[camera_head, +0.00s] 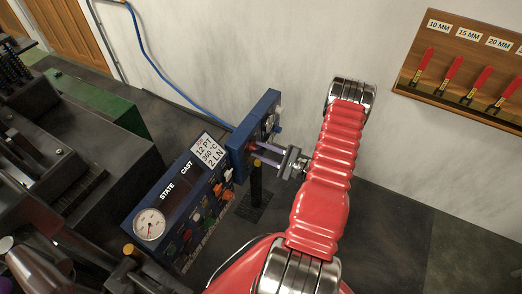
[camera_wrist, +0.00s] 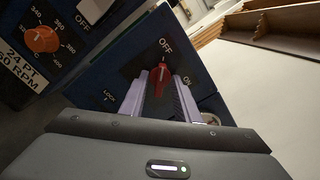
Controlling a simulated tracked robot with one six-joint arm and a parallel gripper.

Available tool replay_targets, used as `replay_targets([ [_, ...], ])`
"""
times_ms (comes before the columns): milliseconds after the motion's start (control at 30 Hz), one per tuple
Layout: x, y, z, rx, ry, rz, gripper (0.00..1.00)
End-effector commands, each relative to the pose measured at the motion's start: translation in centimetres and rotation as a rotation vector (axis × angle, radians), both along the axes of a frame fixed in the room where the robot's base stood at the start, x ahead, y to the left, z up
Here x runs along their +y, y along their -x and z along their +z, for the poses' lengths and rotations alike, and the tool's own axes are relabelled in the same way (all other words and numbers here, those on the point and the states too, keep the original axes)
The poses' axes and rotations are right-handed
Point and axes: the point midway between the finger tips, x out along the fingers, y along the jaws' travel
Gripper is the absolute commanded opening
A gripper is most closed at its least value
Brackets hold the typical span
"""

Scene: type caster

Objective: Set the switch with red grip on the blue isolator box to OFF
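The blue isolator box (camera_head: 262,125) stands at the right end of the blue panel. In the wrist view, its face (camera_wrist: 135,65) carries the labels OFF at the top, ON to the right and LOCK to the left. The switch with red grip (camera_wrist: 159,77) is on this face, its white mark pointing up toward OFF. My gripper (camera_wrist: 161,88) has its two pale fingers on either side of the grip, apart from each other. A gap seems to show beside the grip; contact is hard to tell. In the head view my gripper (camera_head: 257,153) reaches the box's front.
The blue panel (camera_head: 180,200) with a gauge (camera_head: 149,224), knobs and buttons is left of the box. An orange dial (camera_wrist: 41,39) is near in the wrist view. A wooden rack (camera_head: 460,70) with red-handled tools hangs on the right wall. A blue cable (camera_head: 160,70) runs to the box.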

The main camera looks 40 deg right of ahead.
Motion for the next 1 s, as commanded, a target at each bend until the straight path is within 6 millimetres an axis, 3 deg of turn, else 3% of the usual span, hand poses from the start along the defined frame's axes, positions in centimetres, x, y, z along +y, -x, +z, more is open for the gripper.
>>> replay_targets([
  [1000, -4.4, 12.0, -0.1, 0.000, 0.001, -0.003, 0.29],
])
